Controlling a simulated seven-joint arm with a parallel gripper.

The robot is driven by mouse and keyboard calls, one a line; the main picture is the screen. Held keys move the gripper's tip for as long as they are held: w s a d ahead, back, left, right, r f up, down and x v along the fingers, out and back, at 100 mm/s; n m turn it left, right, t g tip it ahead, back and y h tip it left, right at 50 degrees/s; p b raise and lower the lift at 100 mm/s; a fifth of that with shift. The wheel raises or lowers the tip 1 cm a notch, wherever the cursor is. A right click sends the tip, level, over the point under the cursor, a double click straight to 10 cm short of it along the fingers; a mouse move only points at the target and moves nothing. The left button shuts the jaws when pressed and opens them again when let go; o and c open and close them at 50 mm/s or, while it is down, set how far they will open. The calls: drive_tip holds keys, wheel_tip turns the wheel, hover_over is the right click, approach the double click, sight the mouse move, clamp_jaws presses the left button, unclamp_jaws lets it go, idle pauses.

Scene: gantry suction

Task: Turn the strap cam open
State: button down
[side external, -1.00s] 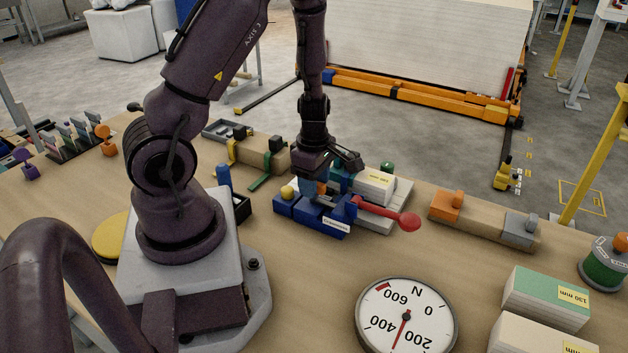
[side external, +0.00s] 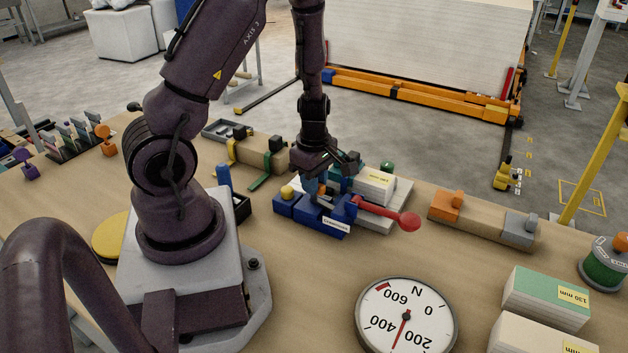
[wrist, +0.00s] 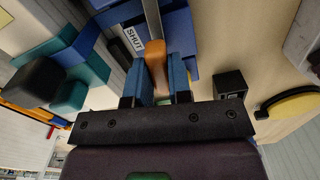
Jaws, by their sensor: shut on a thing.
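The strap cam's orange-brown lever (wrist: 155,54) stands up between the two blue fingers of my gripper (wrist: 158,78) in the wrist view. My gripper is shut on it, with a finger on each side. The lever sits at a blue block (side external: 312,214) on the bench, which has a white label on its front. In the wrist view a label reading SHUT (wrist: 132,39) lies on blue beside the lever. In the side view my gripper (side external: 320,188) is low over the block, and the lever is mostly hidden by the fingers.
A red handle (side external: 392,214) with a round end sticks out right of the block. A pale labelled stack (side external: 375,186) stands close behind. A yellow ball (side external: 287,192) is at the block's left end. A large dial (side external: 405,318) lies in front. Bare bench lies between dial and block.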

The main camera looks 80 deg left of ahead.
drive_tip(key=m, duration=1.2)
drive_tip(key=shift+m, duration=2.1)
drive_tip(key=c, duration=1)
unclamp_jaws()
drive_tip(key=shift+c, duration=0.2)
